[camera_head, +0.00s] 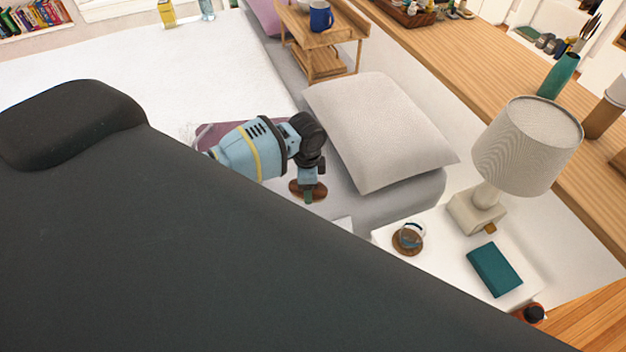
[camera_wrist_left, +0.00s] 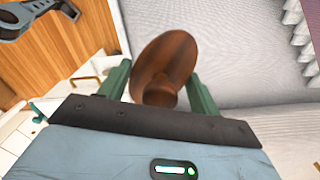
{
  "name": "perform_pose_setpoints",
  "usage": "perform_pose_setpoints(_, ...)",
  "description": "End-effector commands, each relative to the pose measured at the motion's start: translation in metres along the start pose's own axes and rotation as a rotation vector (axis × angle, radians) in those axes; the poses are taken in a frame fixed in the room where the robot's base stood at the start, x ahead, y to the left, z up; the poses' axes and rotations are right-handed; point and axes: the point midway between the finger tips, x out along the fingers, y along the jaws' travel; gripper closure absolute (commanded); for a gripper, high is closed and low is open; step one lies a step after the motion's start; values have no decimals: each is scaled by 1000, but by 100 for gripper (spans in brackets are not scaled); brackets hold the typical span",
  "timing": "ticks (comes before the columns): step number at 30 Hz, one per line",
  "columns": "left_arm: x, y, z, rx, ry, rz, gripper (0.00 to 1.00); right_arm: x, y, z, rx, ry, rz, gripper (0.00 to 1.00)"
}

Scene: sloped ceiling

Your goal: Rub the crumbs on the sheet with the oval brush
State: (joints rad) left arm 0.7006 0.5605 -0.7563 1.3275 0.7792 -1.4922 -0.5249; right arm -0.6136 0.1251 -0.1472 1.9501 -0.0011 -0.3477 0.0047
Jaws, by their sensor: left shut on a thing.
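The oval brush (camera_head: 296,187) is dark brown wood with a rounded knob. It also shows in the left wrist view (camera_wrist_left: 178,48), with the knob between the two green fingers. My left gripper (camera_head: 311,190) is shut on it, over the edge of the grey bed sheet (camera_head: 400,207) below the pillow. The sheet also fills the upper right of the left wrist view (camera_wrist_left: 230,45). I cannot tell whether the brush touches the sheet. I see no crumbs in either view. My right gripper is not in view.
A light pillow (camera_head: 380,130) lies beside my left gripper. The white bedside table (camera_head: 430,255) bears a lamp (camera_head: 528,145), a teal book (camera_head: 494,269) and a round wooden piece (camera_head: 407,242). A wooden stand (camera_head: 322,62) with a blue mug (camera_head: 321,16) is behind. My dark body hides the lower left.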

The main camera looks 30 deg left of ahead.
Motion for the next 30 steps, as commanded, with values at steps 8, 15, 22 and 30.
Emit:
perform_pose_setpoints(8,-22,-10,-3,-3,1,-3,62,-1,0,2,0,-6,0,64)
perform_pose_setpoints(15,-23,-11,-3,-4,0,-2,62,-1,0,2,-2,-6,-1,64)
perform_pose_setpoints(22,-22,-11,-3,-4,1,-2,62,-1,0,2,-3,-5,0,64)
perform_pose_setpoints(30,-22,-10,-3,-4,1,-2,62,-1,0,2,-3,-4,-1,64)
